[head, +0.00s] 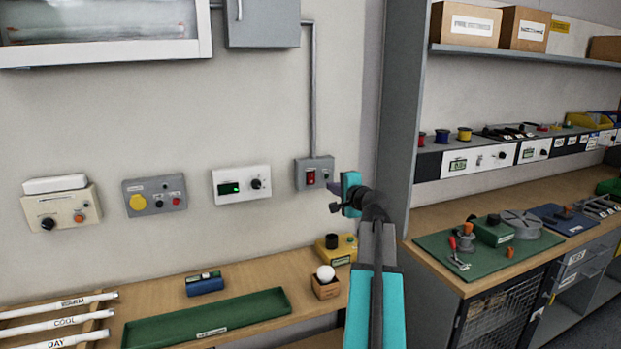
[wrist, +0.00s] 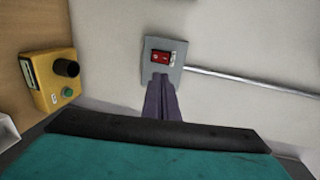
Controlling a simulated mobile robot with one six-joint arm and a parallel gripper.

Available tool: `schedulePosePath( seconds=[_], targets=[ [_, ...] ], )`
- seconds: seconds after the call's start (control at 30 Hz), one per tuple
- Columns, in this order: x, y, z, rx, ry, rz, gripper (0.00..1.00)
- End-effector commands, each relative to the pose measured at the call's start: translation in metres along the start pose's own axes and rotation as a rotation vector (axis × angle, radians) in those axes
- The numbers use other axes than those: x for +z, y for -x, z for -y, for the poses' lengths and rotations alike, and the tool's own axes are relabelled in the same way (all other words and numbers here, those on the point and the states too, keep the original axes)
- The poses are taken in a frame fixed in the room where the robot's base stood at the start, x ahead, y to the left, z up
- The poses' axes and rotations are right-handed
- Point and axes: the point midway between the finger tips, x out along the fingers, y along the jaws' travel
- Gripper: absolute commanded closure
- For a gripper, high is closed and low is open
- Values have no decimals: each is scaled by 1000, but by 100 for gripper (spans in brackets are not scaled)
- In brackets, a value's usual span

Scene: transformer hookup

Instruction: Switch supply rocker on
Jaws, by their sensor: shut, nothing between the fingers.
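The supply rocker (head: 311,177) is a red switch on a small grey wall box (head: 302,163) with a conduit rising from it. In the wrist view the red rocker (wrist: 160,58) sits in the upper part of the grey plate (wrist: 177,72). My gripper (head: 335,197) is shut and empty, just right of and below the box in the head view. In the wrist view its dark fingertips (wrist: 161,80) point at the plate just below the rocker. I cannot tell whether the tips touch the plate. The rocker's position is too small to read.
A white box with a green display (head: 241,184) is on the wall left of the switch box. A yellow box with a black knob (head: 337,247) stands on the bench below. A grey upright panel (head: 398,120) is close on the right of my arm.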

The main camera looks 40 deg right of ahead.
Motion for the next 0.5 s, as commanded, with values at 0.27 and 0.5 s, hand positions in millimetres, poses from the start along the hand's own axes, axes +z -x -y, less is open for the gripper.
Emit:
schedulePosePath(
  seconds=[0.27, 0.5],
  targets=[
    [3, -1, 0, 0, 1, 3, 100],
    [3, -12, 2, 0, 2, 4, 100]
  ],
)
